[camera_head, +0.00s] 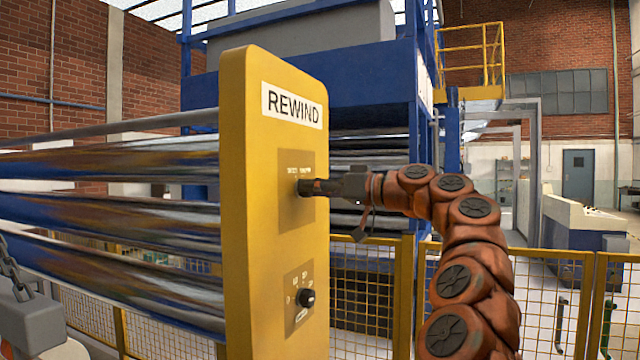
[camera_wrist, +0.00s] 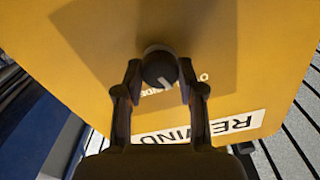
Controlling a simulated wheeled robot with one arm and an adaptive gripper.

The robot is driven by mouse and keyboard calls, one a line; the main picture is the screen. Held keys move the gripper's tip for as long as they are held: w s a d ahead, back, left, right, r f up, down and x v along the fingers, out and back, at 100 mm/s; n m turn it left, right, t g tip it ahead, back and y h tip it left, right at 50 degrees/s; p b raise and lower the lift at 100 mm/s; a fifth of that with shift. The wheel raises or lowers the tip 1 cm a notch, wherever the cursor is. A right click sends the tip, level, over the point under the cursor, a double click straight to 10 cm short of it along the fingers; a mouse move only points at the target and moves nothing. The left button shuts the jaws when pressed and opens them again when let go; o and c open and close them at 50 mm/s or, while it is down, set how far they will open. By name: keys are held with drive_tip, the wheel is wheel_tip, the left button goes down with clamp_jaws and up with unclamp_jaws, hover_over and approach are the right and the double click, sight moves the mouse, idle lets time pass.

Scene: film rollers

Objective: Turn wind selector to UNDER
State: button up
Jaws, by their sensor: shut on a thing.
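In the wrist view my gripper (camera_wrist: 158,72) is shut on the knob, one fingertip on each side. A pale mark shows on the knob's face. The plate's lettering is partly hidden by the knob and fingers, and the REWIND label appears upside down there. I cannot tell for sure which word the knob points to.
A second black knob (camera_head: 307,297) sits on a lower plate of the same panel, below my gripper. Shiny rollers (camera_head: 110,205) run left from the panel. A yellow mesh fence (camera_head: 570,300) stands behind my arm. A chain and grey block (camera_head: 28,312) show at lower left.

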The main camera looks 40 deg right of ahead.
drive_tip(key=shift+m+p, duration=3.25)
drive_tip(key=shift+m, duration=1.75)
drive_tip(key=shift+d, duration=0.1)
drive_tip(key=o, duration=1)
drive_tip(key=shift+o, duration=0.7)
drive_tip(key=shift+s+a, duration=0.1)
drive_tip(key=shift+a, duration=0.1)
